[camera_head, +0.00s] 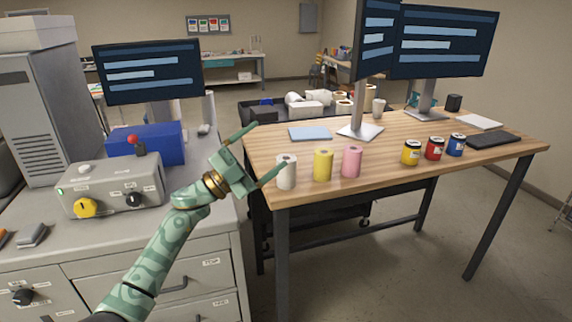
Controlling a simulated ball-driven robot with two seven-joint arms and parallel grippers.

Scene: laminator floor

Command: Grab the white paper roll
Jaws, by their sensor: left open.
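The white paper roll (287,174) stands upright near the left front corner of the wooden table (400,145). A yellow roll (323,165) and a pink roll (352,161) stand in a row to its right. My left gripper (270,145) is open and empty, with its two green fingers spread wide. It is just left of the white roll, and its nearer finger overlaps the roll's left upper edge in the picture. I cannot tell whether they touch. My right gripper is not in view.
Several paint jars (434,148) and a black keyboard (493,139) are on the table's right. A monitor stand (360,131) and a blue pad (310,133) lie behind the rolls. A grey control box (112,187) sits on the left counter.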

